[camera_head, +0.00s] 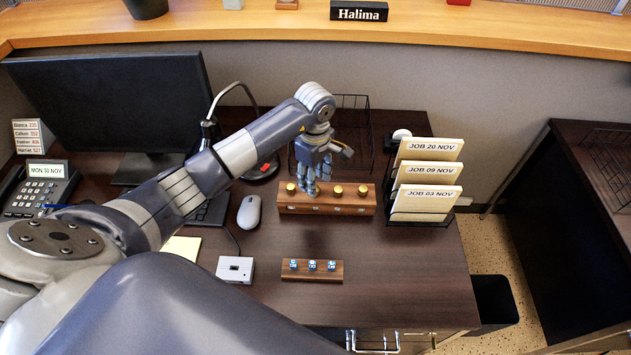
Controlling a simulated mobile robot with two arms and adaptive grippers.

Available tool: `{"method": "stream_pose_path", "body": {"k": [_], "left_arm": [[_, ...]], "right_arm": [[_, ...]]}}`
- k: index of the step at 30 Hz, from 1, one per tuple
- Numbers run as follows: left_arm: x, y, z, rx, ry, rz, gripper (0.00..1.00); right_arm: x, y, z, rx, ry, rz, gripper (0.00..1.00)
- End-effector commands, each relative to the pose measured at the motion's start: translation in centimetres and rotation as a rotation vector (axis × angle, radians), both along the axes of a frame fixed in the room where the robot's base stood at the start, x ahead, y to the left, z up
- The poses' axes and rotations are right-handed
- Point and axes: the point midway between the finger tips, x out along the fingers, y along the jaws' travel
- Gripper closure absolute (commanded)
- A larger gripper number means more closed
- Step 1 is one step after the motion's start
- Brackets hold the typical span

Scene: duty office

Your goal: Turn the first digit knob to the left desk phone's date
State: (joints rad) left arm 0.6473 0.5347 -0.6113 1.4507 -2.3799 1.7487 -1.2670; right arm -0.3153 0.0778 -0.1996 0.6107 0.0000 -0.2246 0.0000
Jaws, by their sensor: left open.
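A wooden block (328,208) with a row of gold knobs stands on the desk. The leftmost knob (291,188) shows just left of my left gripper (310,188). My left gripper points down at the left part of the block, open, with its fingers close to the second knob, which they largely cover. I cannot tell whether the fingers touch it. The small marks on the block's front are too small to read. The desk phone (28,199) at the far left has a display (47,171) reading MON 30 NOV.
A rack of envelopes (425,190), marked JOB 20 NOV, 09 NOV and 03 NOV, stands right of the block. A strip with three blue-white dice-like pieces (312,270) lies in front. A mouse (249,211) and a monitor (110,105) are to the left.

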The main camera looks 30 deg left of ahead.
Motion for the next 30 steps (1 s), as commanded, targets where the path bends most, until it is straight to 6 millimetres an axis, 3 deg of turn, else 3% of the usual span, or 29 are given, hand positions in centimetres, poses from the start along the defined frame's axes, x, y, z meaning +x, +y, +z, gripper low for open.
{"method": "stream_pose_path", "body": {"k": [7,11,17,23,30], "left_arm": [[0.0,0.0,-2.8,-0.001,0.001,0.001,0.6],[0.0,0.0,-3.3,0.0,0.0,0.0,0.6],[0.0,0.0,-3.4,0.001,-0.001,0.0,0.6],[0.0,0.0,-3.3,0.001,-0.001,0.0,1.0],[0.0,0.0,-3.3,0.001,-0.001,0.005,1.0]], "right_arm": [[2.1,-0.1,0.8,0.001,-0.032,0.001,0.6],[3.0,-0.1,0.9,0.002,-0.047,0.002,0.6],[2.7,-0.1,0.8,0.001,-0.041,0.002,0.6],[1.8,-0.1,0.7,0.0,-0.027,0.002,0.6],[1.5,-0.1,0.6,0.0,-0.023,0.002,0.6]]}}
